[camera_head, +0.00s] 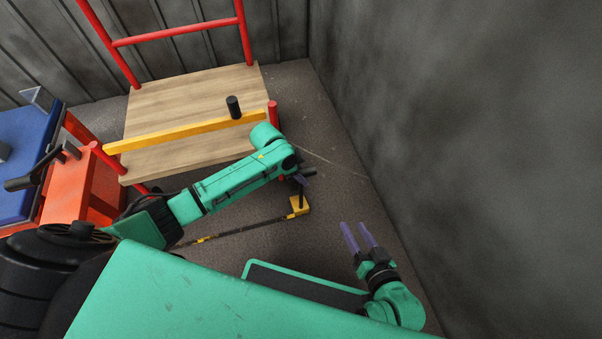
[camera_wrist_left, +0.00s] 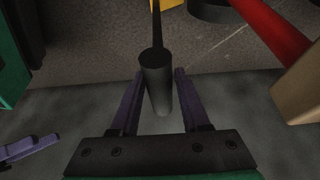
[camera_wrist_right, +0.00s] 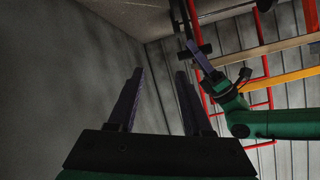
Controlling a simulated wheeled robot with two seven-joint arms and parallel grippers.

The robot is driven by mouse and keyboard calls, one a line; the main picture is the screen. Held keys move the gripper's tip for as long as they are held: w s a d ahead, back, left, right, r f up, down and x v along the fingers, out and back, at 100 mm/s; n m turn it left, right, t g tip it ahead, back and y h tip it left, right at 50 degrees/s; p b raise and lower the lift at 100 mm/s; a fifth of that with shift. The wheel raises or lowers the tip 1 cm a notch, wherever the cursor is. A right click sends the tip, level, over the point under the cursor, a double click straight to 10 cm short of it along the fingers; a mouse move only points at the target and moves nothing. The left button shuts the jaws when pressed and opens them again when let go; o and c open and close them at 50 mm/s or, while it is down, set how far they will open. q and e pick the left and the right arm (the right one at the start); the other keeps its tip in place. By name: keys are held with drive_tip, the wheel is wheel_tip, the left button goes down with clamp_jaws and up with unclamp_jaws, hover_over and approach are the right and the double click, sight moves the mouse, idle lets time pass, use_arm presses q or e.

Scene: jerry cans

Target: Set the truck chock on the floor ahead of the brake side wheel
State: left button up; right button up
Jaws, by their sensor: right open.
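The truck chock (camera_head: 299,206) is a small yellow block with a thin dark stem. The stem ends in a black cylindrical grip (camera_wrist_left: 157,85). My left gripper (camera_head: 304,181) has its purple fingers on either side of this grip and appears shut on it. I cannot tell whether the block touches the floor. The truck has a wooden bed (camera_head: 185,90), red rails and a yellow bar (camera_head: 185,132) with a black knob. A dark round shape, perhaps a wheel, is partly seen in the left wrist view (camera_wrist_left: 208,10). My right gripper (camera_head: 357,237) is open and empty.
Grey walls (camera_head: 470,130) stand at the right and back. A yellow-black strip (camera_head: 235,229) lies on the floor. A blue and orange unit (camera_head: 85,185) stands at the left. Bare floor (camera_head: 335,165) lies between the truck and the right wall.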

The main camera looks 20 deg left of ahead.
use_arm(q)
drive_tip(key=shift+o, duration=0.6)
